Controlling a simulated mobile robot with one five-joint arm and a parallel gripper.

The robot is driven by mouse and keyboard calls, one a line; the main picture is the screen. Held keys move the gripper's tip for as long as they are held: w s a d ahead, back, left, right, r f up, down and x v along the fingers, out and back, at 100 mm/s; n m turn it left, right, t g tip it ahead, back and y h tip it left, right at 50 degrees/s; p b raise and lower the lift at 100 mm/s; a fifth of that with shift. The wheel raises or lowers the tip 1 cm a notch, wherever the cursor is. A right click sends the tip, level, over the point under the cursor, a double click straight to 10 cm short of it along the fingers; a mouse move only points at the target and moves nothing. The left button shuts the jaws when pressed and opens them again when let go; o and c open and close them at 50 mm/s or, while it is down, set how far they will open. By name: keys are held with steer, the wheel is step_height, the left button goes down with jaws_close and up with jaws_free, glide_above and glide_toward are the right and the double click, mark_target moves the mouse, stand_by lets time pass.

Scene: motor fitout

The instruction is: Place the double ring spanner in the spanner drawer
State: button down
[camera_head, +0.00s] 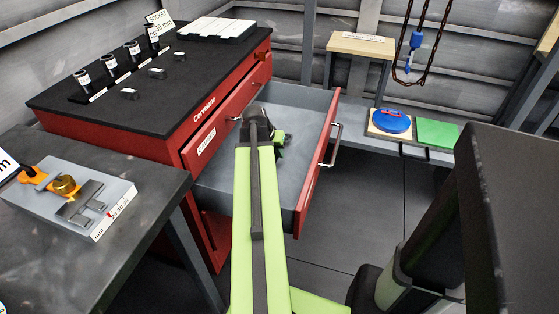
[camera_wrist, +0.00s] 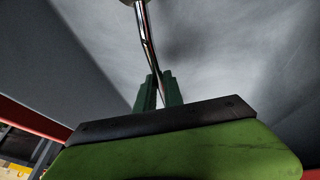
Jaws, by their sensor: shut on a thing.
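The open drawer (camera_head: 220,180) of the red cabinet has a grey inside and a red front with a metal handle. My gripper (camera_head: 279,142) is over the inside of this drawer, largely hidden behind my arm in the head view. In the wrist view its dark green fingers (camera_wrist: 157,90) are shut on the double ring spanner (camera_wrist: 148,45), a thin shiny bar with a ring end at the top edge. The spanner stands out from the fingers, with grey drawer surfaces behind it. I cannot make out the spanner in the head view, nor whether it touches the drawer.
The red cabinet (camera_head: 200,135) has a black top with several sockets and a white tray (camera_head: 216,29). A dark bench (camera_head: 150,205) with a grey fixture stands at left. A blue disc (camera_head: 391,121) and green mat (camera_head: 437,133) lie beyond the drawer front (camera_head: 318,165).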

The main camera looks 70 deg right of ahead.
mark_target(278, 165)
step_height(278, 165, down, 3)
steer(key=shift+f+b, duration=0.15)
steer(key=shift+b, duration=1)
steer(key=shift+r, duration=0.25)
steer(key=shift+f, duration=0.2)
steer(key=c, duration=1.5)
jaws_free()
steer(key=shift+o, duration=0.2)
steer(key=shift+r, duration=0.1)
steer(key=shift+a+r+p, duration=0.1)
steer(key=shift+r+p, duration=0.4)
steer(key=shift+p, duration=0.15)
steer(key=p+v, duration=1)
steer(key=v, duration=0.1)
